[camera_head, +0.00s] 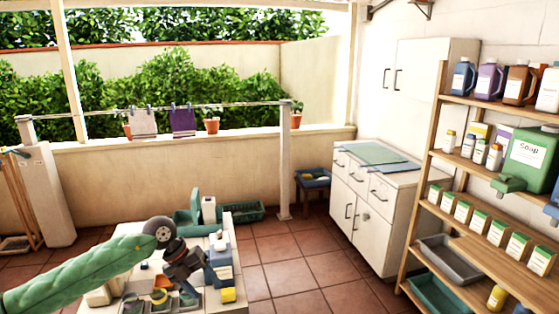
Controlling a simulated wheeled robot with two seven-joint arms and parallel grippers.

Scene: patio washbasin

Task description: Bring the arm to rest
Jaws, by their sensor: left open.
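My left arm (85,272), in a green padded sleeve, reaches in from the lower left over the white worktop. My left gripper (184,272) is dark and points down over the right part of the worktop, close to a blue bottle with a white label (221,270). It is open, and I see nothing held in it. Its fingertips are small and partly lost among the items below, so I cannot tell whether they touch anything. My right gripper is not in view.
A white cabinet (370,205) and a wooden shelf with bottles (440,160) stand right. The tiled floor between (300,262) is clear.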

